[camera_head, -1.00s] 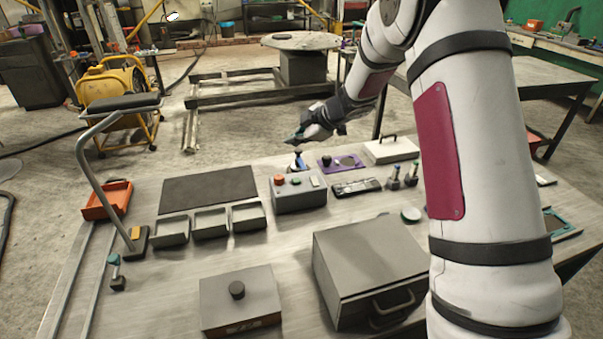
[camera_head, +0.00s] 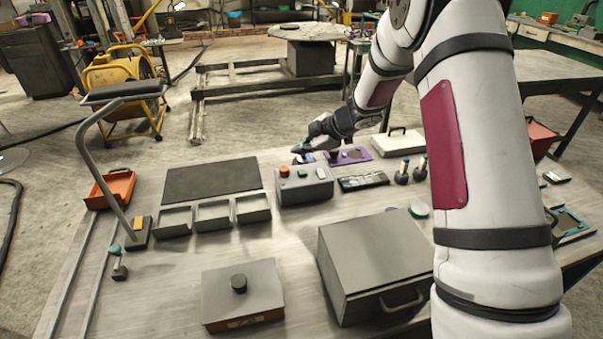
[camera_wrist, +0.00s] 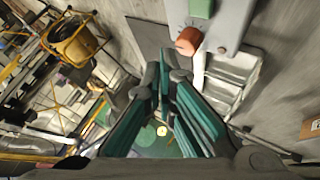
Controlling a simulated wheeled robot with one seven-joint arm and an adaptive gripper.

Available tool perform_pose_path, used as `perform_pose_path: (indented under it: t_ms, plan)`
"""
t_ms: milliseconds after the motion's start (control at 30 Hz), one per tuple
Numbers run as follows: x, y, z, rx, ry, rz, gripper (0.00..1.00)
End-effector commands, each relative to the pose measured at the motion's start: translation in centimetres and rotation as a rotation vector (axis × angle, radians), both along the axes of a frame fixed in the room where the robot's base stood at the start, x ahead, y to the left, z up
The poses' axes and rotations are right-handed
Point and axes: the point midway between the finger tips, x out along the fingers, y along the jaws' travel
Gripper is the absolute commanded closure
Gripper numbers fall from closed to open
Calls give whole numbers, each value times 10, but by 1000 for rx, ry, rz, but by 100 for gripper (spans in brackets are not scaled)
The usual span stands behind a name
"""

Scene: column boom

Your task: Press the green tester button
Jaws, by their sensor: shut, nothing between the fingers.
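The tester is a grey box (camera_head: 306,191) on the bench, in the middle of the head view. On its top are an orange-red knob (camera_head: 284,171), a green button (camera_head: 302,173) and a pale switch or label at the right. In the wrist view the green button (camera_wrist: 201,8) shows at the top edge, beside the orange knob (camera_wrist: 189,40). My gripper (camera_head: 302,149) is shut and empty, just behind and above the tester, apart from the button. Its teal-lined fingers (camera_wrist: 168,85) fill the middle of the wrist view.
Three small grey bins (camera_head: 213,215) and a dark mat (camera_head: 211,180) lie left of the tester. A purple plate (camera_head: 347,156), a black tray (camera_head: 363,181) and bottle-like items stand right. A large grey box (camera_head: 374,264) with a handle stands in front.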

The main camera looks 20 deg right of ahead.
Motion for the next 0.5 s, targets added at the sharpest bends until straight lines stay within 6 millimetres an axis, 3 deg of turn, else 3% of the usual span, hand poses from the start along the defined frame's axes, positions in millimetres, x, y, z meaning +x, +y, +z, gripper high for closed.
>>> perform_pose_path:
  t_ms: [200, 500]
  plan:
    - [1, 0, -30, 2, 2, -2, 100]
    - [0, 0, -47, 1, 0, -1, 100]
